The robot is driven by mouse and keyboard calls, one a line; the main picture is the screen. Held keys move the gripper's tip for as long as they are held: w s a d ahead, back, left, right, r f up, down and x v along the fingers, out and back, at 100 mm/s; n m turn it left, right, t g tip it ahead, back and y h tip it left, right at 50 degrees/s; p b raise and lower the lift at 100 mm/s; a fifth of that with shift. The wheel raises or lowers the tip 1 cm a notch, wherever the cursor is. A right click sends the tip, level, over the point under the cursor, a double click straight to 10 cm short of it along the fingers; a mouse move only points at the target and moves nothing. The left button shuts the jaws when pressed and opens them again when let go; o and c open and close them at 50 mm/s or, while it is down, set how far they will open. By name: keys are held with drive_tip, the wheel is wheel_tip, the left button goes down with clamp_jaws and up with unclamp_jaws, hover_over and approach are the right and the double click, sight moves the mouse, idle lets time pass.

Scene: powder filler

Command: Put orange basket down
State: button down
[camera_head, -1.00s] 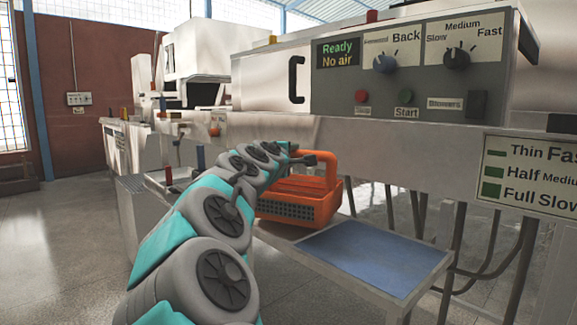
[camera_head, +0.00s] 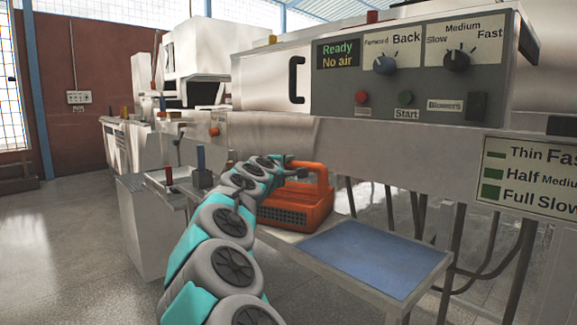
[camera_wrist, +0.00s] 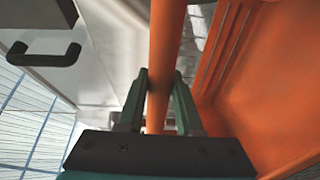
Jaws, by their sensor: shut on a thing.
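The orange basket (camera_head: 292,212) is at the left end of a low table (camera_head: 375,245), beside its blue mat (camera_head: 368,256). In the head view its underside looks level with the tabletop; I cannot tell whether it rests there fully. My gripper (camera_head: 303,174) is at the top of the basket. In the wrist view my gripper (camera_wrist: 158,85) has its two fingers on either side of the basket's orange handle bar (camera_wrist: 165,60), shut on it. The basket's inside (camera_wrist: 265,90) shows at the right of that view. My arm hides part of the basket's left side.
A machine with a control panel (camera_head: 412,65) overhangs the back of the table. Its display reads "Ready No air". A tray (camera_head: 168,180) with upright posts stands at the left. The blue mat is bare. Legs and pipes stand behind the table.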

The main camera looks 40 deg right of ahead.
drive_tip(key=shift+f, duration=0.2)
drive_tip(key=c, duration=0.6)
unclamp_jaws()
drive_tip(key=shift+r, duration=0.1)
drive_tip(key=shift+r, duration=0.1)
drive_tip(key=b+v, duration=0.1)
drive_tip(key=v, duration=1.1)
drive_tip(key=shift+s+b, duration=0.1)
drive_tip(key=shift+b, duration=0.2)
